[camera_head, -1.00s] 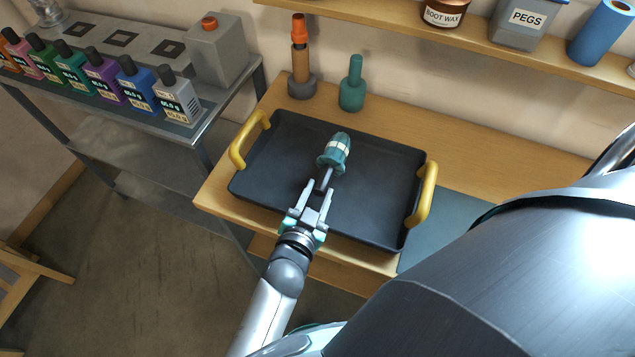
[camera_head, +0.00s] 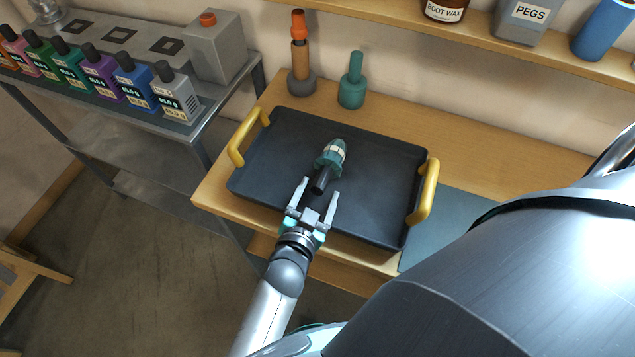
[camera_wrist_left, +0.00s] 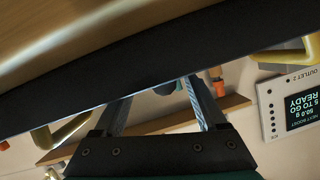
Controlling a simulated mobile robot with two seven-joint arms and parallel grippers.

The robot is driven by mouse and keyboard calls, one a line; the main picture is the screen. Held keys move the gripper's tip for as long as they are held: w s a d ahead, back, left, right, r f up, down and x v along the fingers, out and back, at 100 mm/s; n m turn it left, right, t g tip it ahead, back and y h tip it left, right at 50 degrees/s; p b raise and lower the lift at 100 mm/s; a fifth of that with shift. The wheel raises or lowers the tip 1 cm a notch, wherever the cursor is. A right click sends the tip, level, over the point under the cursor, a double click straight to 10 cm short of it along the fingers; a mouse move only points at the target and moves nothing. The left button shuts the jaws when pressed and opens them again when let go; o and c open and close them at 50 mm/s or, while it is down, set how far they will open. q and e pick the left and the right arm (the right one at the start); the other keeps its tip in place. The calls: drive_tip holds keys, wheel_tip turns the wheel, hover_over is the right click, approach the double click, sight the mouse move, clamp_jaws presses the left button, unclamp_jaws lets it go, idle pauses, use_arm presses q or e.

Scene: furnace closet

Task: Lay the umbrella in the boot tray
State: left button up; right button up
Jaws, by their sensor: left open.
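The umbrella (camera_head: 332,155), a short folded one in teal with a pale band and a black handle, lies in the black boot tray (camera_head: 385,205), near its middle. Its handle points toward my left gripper (camera_head: 320,187). The gripper is open, with its fingertips apart on either side of the handle's end. I cannot tell whether a finger touches it. In the left wrist view the two open fingers (camera_wrist_left: 160,95) show below the dark tray edge (camera_wrist_left: 130,70), and most of the umbrella is hidden. My right gripper is out of view.
The tray has yellow handles (camera_head: 425,192) and sits on a wooden bench. Behind it stand an orange-topped bottle (camera_head: 300,70) and a green bottle (camera_head: 352,82). A shelf (camera_head: 440,30) runs above. Several coloured bottles (camera_head: 130,80) stand on a metal table at left.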

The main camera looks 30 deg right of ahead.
use_arm(q)
drive_tip(key=shift+s+a, duration=0.1)
drive_tip(key=p+v, duration=0.2)
drive_tip(key=v, duration=1.3)
drive_tip(key=shift+p, duration=0.3)
drive_tip(key=s+a+f+n+g+y+b, duration=0.1)
drive_tip(key=a+f+n+y+b, duration=0.1)
drive_tip(key=a+f, duration=0.6)
drive_tip(key=s+a+f+n+g+y+b, duration=0.1)
drive_tip(key=a+f+y+b, duration=0.2)
drive_tip(key=f, duration=0.9)
drive_tip(key=s+a+f+n+g+y+b, duration=0.2)
drive_tip(key=a+f, duration=0.4)
drive_tip(key=f, duration=0.4)
drive_tip(key=s+a+f+n+g+y+b, duration=0.1)
drive_tip(key=s+a+f+n+g+b, duration=0.1)
drive_tip(key=s+a+f, duration=0.2)
drive_tip(key=s+a+f+n+g+y+b, duration=0.2)
drive_tip(key=s+a+f, duration=0.3)
drive_tip(key=s+f, duration=0.4)
drive_tip(key=s+g, duration=0.1)
drive_tip(key=s, duration=0.2)
drive_tip(key=shift+f+n+b, duration=0.3)
drive_tip(key=shift+f, duration=0.1)
